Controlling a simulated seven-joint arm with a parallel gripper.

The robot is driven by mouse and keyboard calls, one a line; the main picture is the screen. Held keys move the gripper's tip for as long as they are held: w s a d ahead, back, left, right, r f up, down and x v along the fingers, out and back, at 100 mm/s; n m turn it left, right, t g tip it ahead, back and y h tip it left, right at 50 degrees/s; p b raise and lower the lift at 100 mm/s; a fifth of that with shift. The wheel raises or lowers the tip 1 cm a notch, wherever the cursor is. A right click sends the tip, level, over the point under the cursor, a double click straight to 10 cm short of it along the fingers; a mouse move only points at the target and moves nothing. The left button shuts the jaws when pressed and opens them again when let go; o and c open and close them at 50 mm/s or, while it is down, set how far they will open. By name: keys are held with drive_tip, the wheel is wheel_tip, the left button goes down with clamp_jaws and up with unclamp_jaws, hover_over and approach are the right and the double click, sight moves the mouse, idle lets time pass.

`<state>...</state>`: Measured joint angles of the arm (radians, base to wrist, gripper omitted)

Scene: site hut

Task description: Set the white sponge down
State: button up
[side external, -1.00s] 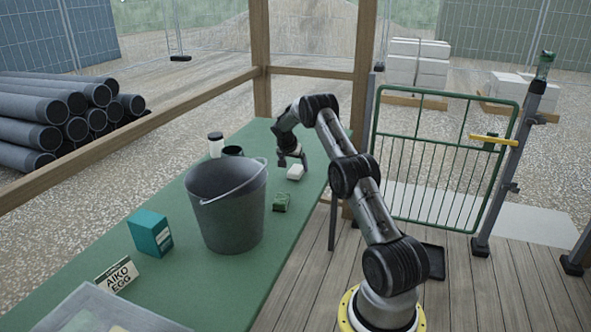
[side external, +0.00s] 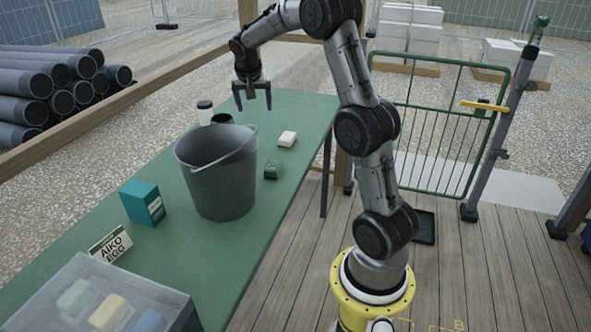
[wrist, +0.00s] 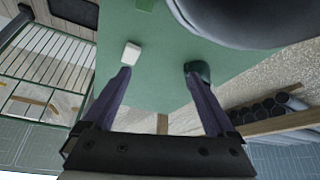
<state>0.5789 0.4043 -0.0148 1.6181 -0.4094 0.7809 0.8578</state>
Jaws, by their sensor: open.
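The white sponge (side external: 287,139) lies flat on the green table (side external: 262,238), toward its right edge and behind a small green block. It also shows in the wrist view (wrist: 131,53), just beyond the tip of one finger in the picture. My gripper (side external: 253,104) is open and empty, pointing down, raised above the far part of the table. It is apart from the sponge. In the wrist view my gripper's two fingers (wrist: 157,72) are spread wide with nothing between them.
A green block (side external: 272,169), a teal box (side external: 143,204), a name card (side external: 110,245) and a clear bin (side external: 100,300) of coloured sponges are also on the table.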

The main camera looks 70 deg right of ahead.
drive_tip(key=s+a+r+n+t+y, duration=0.1)
drive_tip(key=s+a+r+n, duration=0.15)
drive_tip(key=a, duration=0.55)
drive_tip(key=s+a+r+n+t, duration=0.1)
drive_tip(key=s+a+r+n, duration=0.2)
drive_tip(key=a, duration=0.4)
drive_tip(key=s+a+r+n+y, duration=0.1)
drive_tip(key=s+a+r+n, duration=0.1)
drive_tip(key=s+a, duration=0.45)
drive_tip(key=s+a+f+n+y, duration=0.1)
drive_tip(key=s+a+f+n, duration=0.1)
drive_tip(key=s+a, duration=0.4)
drive_tip(key=s+a+f+n+t+y, duration=0.1)
drive_tip(key=s+a+f+n+y, duration=0.1)
drive_tip(key=s+a+n, duration=0.2)
drive_tip(key=shift+s+a+t, duration=0.3)
drive_tip(key=shift+s+a, duration=0.85)
drive_tip(key=shift+a, duration=0.1)
